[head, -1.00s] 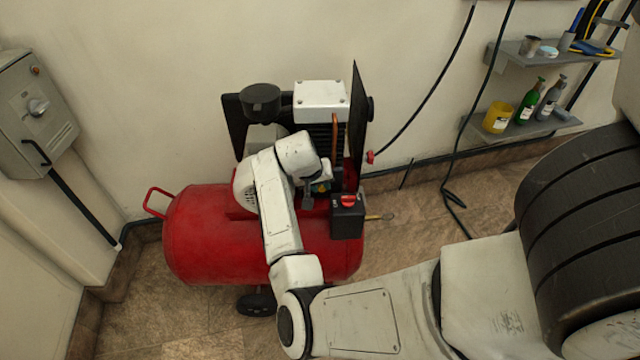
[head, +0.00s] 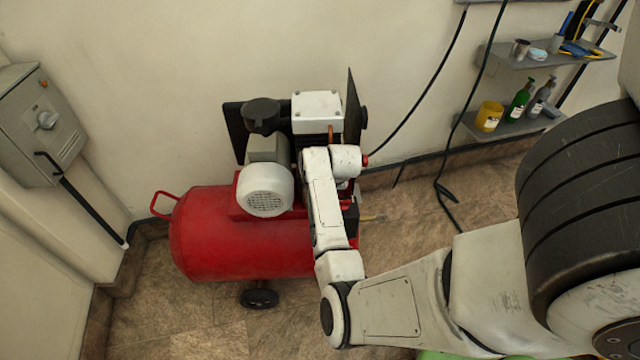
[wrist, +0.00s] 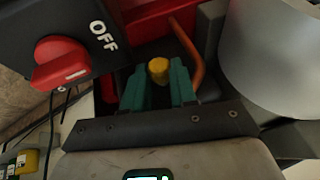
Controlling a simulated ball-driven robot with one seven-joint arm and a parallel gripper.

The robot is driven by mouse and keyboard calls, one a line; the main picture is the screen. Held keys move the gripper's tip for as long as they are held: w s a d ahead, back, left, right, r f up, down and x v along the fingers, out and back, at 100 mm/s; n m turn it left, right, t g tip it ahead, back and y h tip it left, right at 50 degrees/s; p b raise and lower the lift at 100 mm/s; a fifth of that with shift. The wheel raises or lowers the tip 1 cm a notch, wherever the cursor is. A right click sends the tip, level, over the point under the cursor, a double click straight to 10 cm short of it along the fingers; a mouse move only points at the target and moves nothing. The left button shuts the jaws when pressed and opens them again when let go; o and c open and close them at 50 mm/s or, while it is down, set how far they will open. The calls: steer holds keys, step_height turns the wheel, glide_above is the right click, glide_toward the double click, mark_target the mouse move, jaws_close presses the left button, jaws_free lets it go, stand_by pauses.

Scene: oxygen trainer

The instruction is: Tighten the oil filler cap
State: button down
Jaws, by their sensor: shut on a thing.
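The oil filler cap (wrist: 158,70) is a small yellow cap, low on the compressor between the black switch box and the white motor housing. My gripper (wrist: 158,84) shows two teal fingers in the wrist view. They are shut on the cap, one on each side, and its top shows between the fingertips. In the head view, my arm hides the gripper and the cap, so how far the cap is screwed in cannot be seen.
The red compressor tank (head: 215,240) carries a white motor (head: 266,190). The black switch box with a red knob (wrist: 60,62) marked OFF is close at left in the wrist view. A copper pipe (wrist: 187,45) rises behind the cap. A wall cabinet (head: 38,125) stands left.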

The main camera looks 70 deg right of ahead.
steer(key=shift+s+f, duration=0.1)
stand_by(0.4)
steer(key=c, duration=0.9)
jaws_free()
steer(key=p+v, duration=0.2)
steer(key=v, duration=0.9)
steer(key=shift+d+f, duration=0.1)
steer(key=shift+d, duration=0.05)
steer(key=s+a+r+n+g+y+p, duration=0.1)
steer(key=a+n, duration=0.5)
steer(key=a, duration=0.9)
steer(key=s+a+r+n+g+y+p, duration=0.1)
steer(key=s+a+n, duration=0.5)
steer(key=a, duration=0.9)
steer(key=n+g+y+p, duration=0.1)
steer(key=p, duration=0.1)
steer(key=shift+s+n+p, duration=0.2)
steer(key=shift+n+p, duration=0.1)
